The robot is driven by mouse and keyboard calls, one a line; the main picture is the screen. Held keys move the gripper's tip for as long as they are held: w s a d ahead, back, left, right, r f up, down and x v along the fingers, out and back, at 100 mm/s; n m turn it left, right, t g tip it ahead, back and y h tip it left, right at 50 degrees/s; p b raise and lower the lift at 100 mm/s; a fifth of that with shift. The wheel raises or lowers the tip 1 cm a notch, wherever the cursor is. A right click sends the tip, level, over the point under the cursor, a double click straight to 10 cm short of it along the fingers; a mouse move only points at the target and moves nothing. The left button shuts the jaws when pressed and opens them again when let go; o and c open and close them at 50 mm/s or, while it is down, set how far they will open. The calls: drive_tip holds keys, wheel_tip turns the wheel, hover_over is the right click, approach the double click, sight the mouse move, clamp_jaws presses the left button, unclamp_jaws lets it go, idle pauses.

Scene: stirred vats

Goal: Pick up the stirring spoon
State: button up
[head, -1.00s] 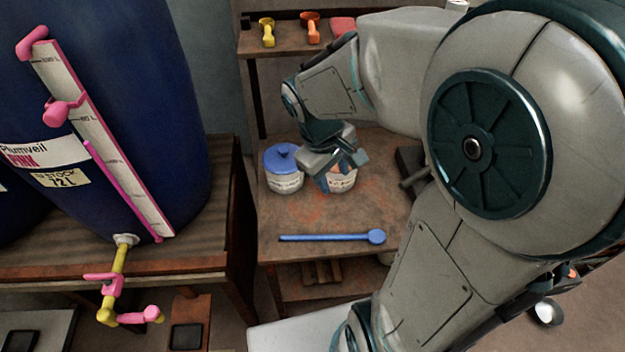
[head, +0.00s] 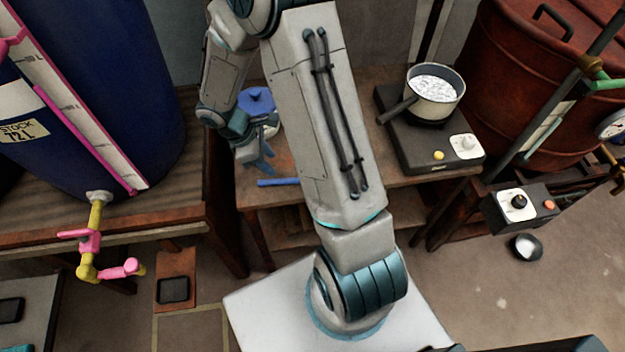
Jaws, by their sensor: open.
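The blue stirring spoon (head: 277,182) lies flat on the wooden bench. Only a short piece of its handle shows; the rest, with the bowl end, is hidden behind my arm. My gripper (head: 264,160) points down above the bench, a little above and behind the visible handle in the picture. It is open and empty, and it is apart from the spoon as far as I can tell.
A pot (head: 436,92) of white stuff sits on a hotplate (head: 420,150) at right. A big blue vat (head: 110,90) with a pink-handled tap (head: 92,240) stands left, a red-brown vat (head: 520,60) right.

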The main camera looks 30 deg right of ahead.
sight(288, 178)
drive_tip(key=x, duration=0.4)
drive_tip(key=shift+d+x, duration=0.15)
drive_tip(key=shift+x, duration=1.25)
drive_tip(key=shift+d+x, duration=0.2)
drive_tip(key=shift+x, duration=1.15)
drive_tip(key=shift+r, duration=0.1)
drive_tip(key=shift+w, duration=0.1)
clamp_jaws()
